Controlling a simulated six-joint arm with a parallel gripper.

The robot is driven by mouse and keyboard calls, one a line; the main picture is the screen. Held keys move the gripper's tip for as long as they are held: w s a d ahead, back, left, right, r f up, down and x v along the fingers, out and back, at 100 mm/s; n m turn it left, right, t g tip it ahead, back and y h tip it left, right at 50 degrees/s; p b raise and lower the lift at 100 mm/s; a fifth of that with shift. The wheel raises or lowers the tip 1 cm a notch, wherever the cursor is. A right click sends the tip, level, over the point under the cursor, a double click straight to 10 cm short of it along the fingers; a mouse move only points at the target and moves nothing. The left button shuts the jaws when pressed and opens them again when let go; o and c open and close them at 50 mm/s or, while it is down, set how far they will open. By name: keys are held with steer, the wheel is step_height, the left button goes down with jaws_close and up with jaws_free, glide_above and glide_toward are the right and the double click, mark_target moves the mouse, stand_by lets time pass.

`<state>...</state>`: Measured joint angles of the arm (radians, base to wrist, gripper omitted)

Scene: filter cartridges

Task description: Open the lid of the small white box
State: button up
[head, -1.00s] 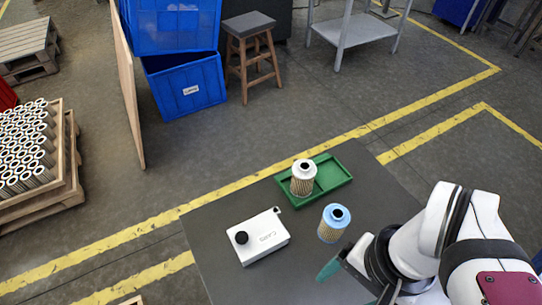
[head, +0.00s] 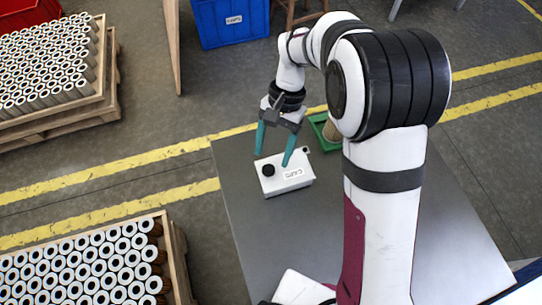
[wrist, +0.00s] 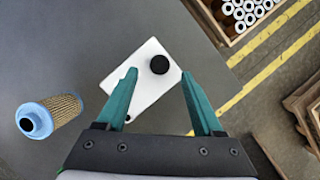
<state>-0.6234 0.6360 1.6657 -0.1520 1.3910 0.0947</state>
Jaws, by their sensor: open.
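The small white box (head: 293,183) sits on the dark table with its lid closed. A round black knob (head: 268,170) stands on top near its left end. The box also shows in the wrist view (wrist: 150,52), with the black knob (wrist: 160,64) near its far end. My gripper (head: 272,159) is open above the box, pointing down, with its teal fingers spread. In the wrist view my gripper (wrist: 160,72) has its fingertips on either side of the knob, with gaps on both sides. I cannot tell how high the fingertips are above the lid.
The table left of the box is clear.

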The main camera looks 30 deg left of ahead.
mark_target(269, 169)
steer(key=x, duration=0.4)
steer(key=shift+f, duration=0.1)
jaws_close()
stand_by(1.3)
